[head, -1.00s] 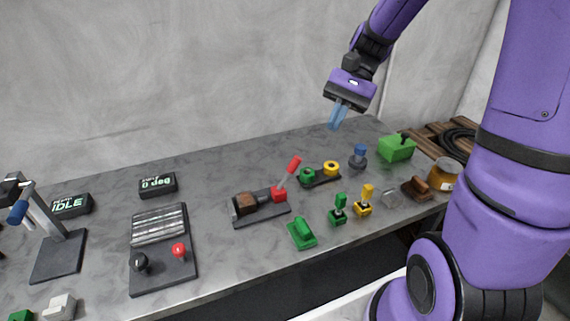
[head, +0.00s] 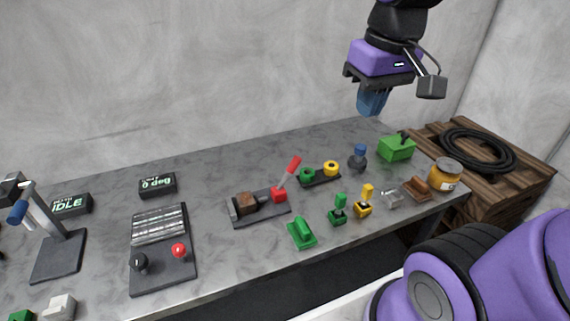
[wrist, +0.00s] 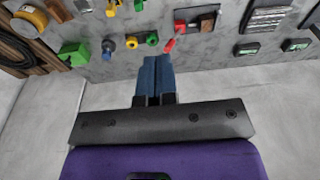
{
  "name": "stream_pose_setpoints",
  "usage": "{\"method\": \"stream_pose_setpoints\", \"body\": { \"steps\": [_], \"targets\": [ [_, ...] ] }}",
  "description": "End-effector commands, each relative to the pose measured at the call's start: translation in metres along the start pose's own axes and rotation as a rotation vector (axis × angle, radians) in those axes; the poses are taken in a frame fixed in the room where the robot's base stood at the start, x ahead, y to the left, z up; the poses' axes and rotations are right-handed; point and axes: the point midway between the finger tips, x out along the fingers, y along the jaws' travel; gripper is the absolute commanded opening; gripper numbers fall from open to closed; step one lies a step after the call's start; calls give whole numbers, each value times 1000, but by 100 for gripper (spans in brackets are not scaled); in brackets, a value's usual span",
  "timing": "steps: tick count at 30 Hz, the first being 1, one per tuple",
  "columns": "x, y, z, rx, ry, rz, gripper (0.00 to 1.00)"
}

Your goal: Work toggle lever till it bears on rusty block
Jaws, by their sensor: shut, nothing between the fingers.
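The toggle clamp has a red lever (head: 290,169) that stands up tilted to the right from a red pivot block. A brown rusty block (head: 246,203) sits at the left of the clamp's dark base (head: 262,217). A dark part lies between the pivot and the block; I cannot tell whether it touches the block. My gripper (head: 372,103) is above the back right of the bench, well away from the lever. Its blue fingers are shut and empty. In the wrist view, the gripper (wrist: 154,62) points toward the bench, and the red lever (wrist: 171,45) is just right of the fingertips.
Green and yellow rings (head: 331,168), a blue-topped knob (head: 360,155) and a green box (head: 396,148) stand right of the clamp. Small green and yellow parts (head: 363,203) stand in front. A twin-lever panel (head: 163,277) is at left. Air above the bench is free.

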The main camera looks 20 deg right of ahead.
Motion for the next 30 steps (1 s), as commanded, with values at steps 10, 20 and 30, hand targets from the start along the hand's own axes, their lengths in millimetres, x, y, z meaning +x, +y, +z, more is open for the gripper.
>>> {"method": "stream_pose_setpoints", "body": {
  "steps": [10,20,30],
  "targets": [
    [-1,0,-10,-425,-7,141,0],
    [14,-7,-40,-862,-158,241,0],
    [59,-30,-94,-1494,-489,299,0]
  ]
}}
